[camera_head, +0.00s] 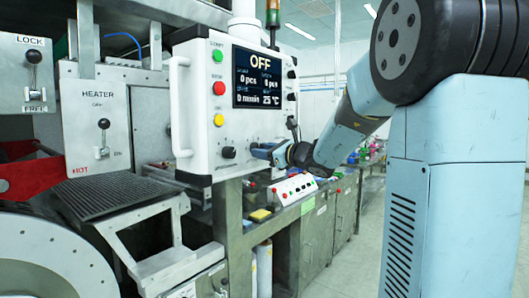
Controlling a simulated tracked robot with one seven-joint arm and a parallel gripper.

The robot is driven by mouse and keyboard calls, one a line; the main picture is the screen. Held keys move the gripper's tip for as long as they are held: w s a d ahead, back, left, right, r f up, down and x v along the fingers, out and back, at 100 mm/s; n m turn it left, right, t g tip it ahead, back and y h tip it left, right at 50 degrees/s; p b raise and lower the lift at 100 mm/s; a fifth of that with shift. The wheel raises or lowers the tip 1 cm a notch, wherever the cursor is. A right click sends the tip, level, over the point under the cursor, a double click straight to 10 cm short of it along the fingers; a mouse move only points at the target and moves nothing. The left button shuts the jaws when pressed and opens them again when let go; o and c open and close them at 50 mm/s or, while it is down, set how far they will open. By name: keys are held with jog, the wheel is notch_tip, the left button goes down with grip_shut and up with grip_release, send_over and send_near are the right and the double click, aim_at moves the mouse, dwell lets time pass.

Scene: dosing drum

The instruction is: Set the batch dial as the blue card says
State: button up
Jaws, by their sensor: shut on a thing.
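The white control panel (199,120) stands left of centre. Its screen (258,78) reads OFF, with 0 pcs and 25 °C among the smaller lines. A black dial (228,152) sits on the panel's lower edge, free of my gripper. My gripper (257,151) is right of that dial, at the panel's lower right. It is shut on a knob there, which its jaws hide almost wholly. I cannot read any dial's marks or setting. I cannot make out a blue card.
Green, red and yellow buttons (219,119) run down the panel, beside a white handle (179,107). Heater (102,125) and lock (34,68) levers are at left. A white box with buttons (292,188) stands on the bench below my gripper. Open floor is at right.

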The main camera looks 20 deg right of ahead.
jog(key=shift+w+d+n+y, duration=0.1)
jog(key=shift+n+y, duration=0.2)
jog(key=shift+n, duration=3.4)
jog(key=o, duration=1)
jog(key=v, duration=1.4)
jog(key=shift+f, duration=0.15)
